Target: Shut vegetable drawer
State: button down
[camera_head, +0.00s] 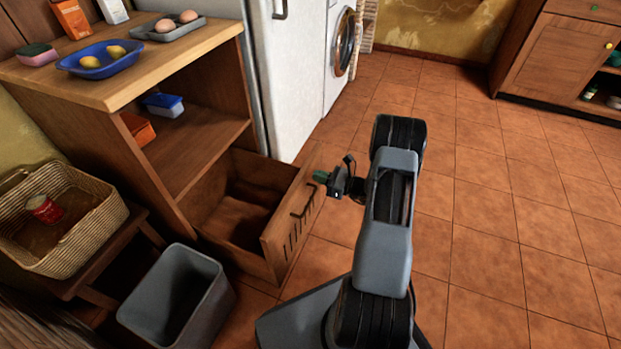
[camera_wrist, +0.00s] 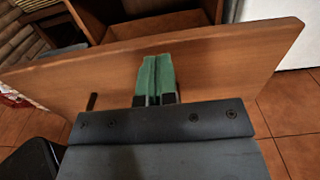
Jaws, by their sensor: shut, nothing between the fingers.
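The vegetable drawer (camera_head: 283,236) is a wooden drawer at the bottom of the wooden counter unit. It stands pulled well out, and its inside looks empty. Its front has slots and a dark handle (camera_head: 303,201). My gripper (camera_head: 321,176) is at the upper far end of the drawer front, on its outer side. In the wrist view the green fingertips (camera_wrist: 156,75) are together with nothing between them, against or just before the drawer front (camera_wrist: 215,65). I cannot tell whether they touch it. A dark bar, perhaps the handle, shows left of the fingers.
A grey bin (camera_head: 178,300) stands left of the drawer, near a woven basket (camera_head: 95,225) on a low wooden stand. A white fridge (camera_head: 296,80) stands beyond the drawer. The tiled floor (camera_head: 490,220) to the right is clear.

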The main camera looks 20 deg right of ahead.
jog(key=shift+b+x, duration=0.3)
jog(key=shift+x, duration=0.95)
